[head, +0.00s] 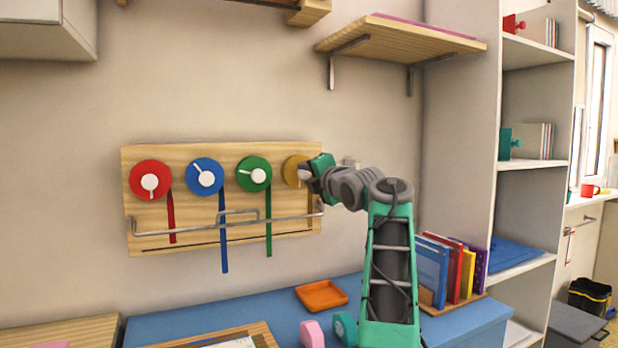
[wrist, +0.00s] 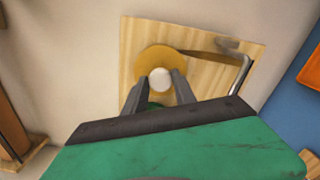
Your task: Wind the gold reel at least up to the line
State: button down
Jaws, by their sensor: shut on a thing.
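The gold reel (head: 291,167) is at the right end of a wooden wall board (head: 225,153), partly hidden by my gripper. It also shows in the wrist view (wrist: 151,58) with a white round knob (wrist: 161,77) at its middle. My gripper (head: 305,174) is at the reel, its two fingers on either side of the knob and shut on it. A narrow brownish-gold strap (head: 309,200) hangs below the reel. Its lower end is hard to make out. A thin dark line (head: 200,243) runs along the board's bottom, below a bent metal rail (head: 170,232).
Red (head: 139,173), blue (head: 214,164) and green (head: 246,164) reels with hanging straps sit left of the gold one. A wooden shelf (head: 385,42) juts out above. Below are a blue table (head: 270,300), an orange tray (head: 321,295) and books (head: 430,270).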

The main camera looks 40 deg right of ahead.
dwell(0.4)
jog(key=c, duration=1)
grip_release()
jog(key=b+v, duration=0.1)
jog(key=v, duration=0.6)
jog(key=shift+s+a+b, duration=0.15)
jog(key=shift+s+b, duration=0.15)
jog(key=shift+s, duration=0.1)
